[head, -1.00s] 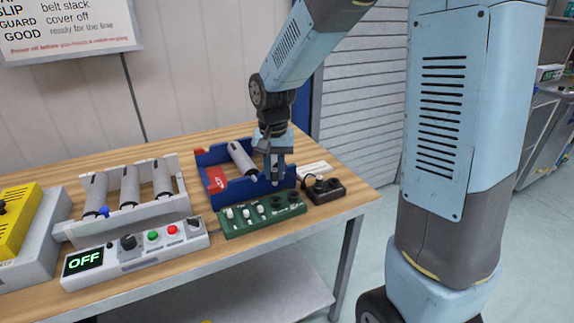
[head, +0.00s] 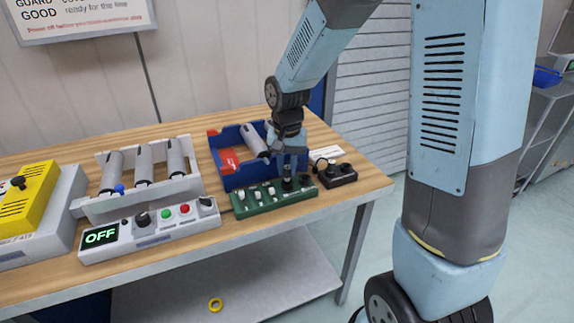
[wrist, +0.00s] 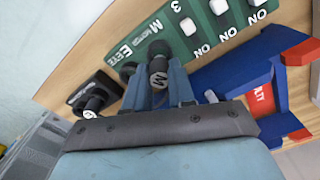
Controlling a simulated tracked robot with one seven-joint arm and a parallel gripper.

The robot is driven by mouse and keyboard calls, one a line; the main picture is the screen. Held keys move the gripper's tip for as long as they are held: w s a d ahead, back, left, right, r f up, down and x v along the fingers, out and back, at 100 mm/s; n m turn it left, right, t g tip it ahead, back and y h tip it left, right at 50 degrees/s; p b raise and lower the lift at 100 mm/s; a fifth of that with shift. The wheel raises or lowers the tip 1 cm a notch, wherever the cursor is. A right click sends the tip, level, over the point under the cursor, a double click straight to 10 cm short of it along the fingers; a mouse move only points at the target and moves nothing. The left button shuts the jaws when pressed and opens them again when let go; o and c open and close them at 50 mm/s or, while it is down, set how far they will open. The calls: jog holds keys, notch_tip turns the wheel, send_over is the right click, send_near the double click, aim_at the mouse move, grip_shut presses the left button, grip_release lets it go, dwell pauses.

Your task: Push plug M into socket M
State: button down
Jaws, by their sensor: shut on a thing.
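My gripper (wrist: 157,92) is shut on plug M (wrist: 158,75), a dark round plug with a white M on its top. The green panel (head: 258,199) lies at the table's front, with white switches and two dark sockets at its right end. In the wrist view the panel (wrist: 182,28) is marked M MOTOR beside socket M (wrist: 160,47), which shows just beyond the plug. The other socket (wrist: 127,70), beside the E marking, is partly hidden. In the head view my gripper (head: 289,168) holds the plug low over the panel's right end. I cannot tell whether plug and socket touch.
A blue tote (head: 231,178) with a grey roller stands close behind the panel. A black box (head: 340,178) with a dark plug sits to the right. A control box (head: 150,231) reading OFF and a white roller rack (head: 131,212) are left.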

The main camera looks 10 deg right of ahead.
jog(key=shift+f, duration=1.05)
dwell(0.7)
jog(key=c, duration=0.9)
grip_release()
jog(key=shift+o, duration=0.2)
notch_tip(320, 180, up, 14)
jog(key=shift+f, duration=0.15)
